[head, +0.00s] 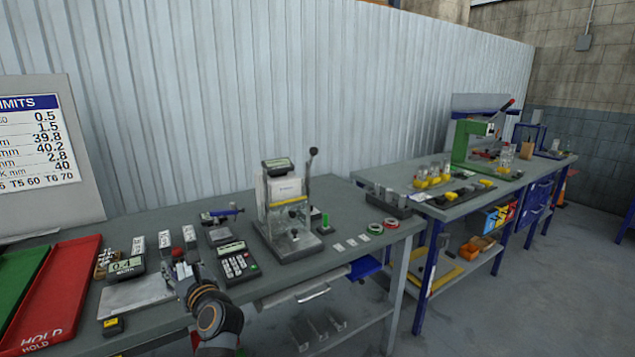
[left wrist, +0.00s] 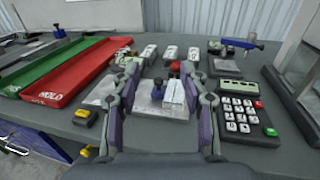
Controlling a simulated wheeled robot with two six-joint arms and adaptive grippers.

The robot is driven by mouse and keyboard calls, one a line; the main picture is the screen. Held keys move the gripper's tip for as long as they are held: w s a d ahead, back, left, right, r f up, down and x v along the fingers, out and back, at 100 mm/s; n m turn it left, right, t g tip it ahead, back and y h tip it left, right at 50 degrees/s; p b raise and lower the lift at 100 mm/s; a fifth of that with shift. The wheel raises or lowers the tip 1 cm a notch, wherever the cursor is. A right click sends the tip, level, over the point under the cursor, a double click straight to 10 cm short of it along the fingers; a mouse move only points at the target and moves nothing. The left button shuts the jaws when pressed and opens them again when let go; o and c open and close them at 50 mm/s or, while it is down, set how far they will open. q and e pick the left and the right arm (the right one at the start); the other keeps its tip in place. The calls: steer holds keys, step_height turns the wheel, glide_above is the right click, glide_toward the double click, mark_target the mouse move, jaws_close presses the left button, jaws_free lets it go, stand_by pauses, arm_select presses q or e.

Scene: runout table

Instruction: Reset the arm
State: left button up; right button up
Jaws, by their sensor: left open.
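My left gripper (head: 180,270) reaches over the front of the near table (head: 285,267), beside a keypad device (head: 237,262) on its right. In the left wrist view its two fingers (left wrist: 163,75) are spread apart. A small white block (left wrist: 173,92) and a dark knob show in the gap between them, over a bare metal plate (head: 140,293); I cannot tell whether the fingers touch either one. No held object shows in the gripper. My right gripper is in neither view.
A red tray (head: 52,285) and a green tray (head: 18,280) lie at the left. A small display box (head: 124,265) stands by the plate. A press-like fixture (head: 285,205) stands to the right. A second table (head: 470,202) with a green press (head: 468,143) is farther right.

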arm_select(q)
steer(key=s+f+n+g+h, duration=0.5)
steer(key=s+f+n, duration=1)
steer(key=f, duration=0.2)
steer(key=s+d+f+n+g+h, duration=0.2)
steer(key=s+d+f+n+h, duration=0.15)
steer(key=s+n, duration=0.4)
steer(key=s+d+f+n+g+h, duration=0.25)
steer(key=s+d+f+n, duration=0.2)
steer(key=s, duration=0.55)
steer(key=s+a+f+g, duration=0.1)
steer(key=s+f, duration=0.1)
steer(key=f, duration=1.2)
steer(key=s+a+f, duration=0.1)
steer(key=f, duration=1.2)
steer(key=s+f+g+p, duration=0.1)
steer(key=s+f, duration=1.3)
steer(key=s, duration=0.3)
steer(key=shift+s+a+f+h, duration=0.15)
steer(key=shift+s+a+h, duration=0.2)
steer(key=shift+a+h, duration=0.1)
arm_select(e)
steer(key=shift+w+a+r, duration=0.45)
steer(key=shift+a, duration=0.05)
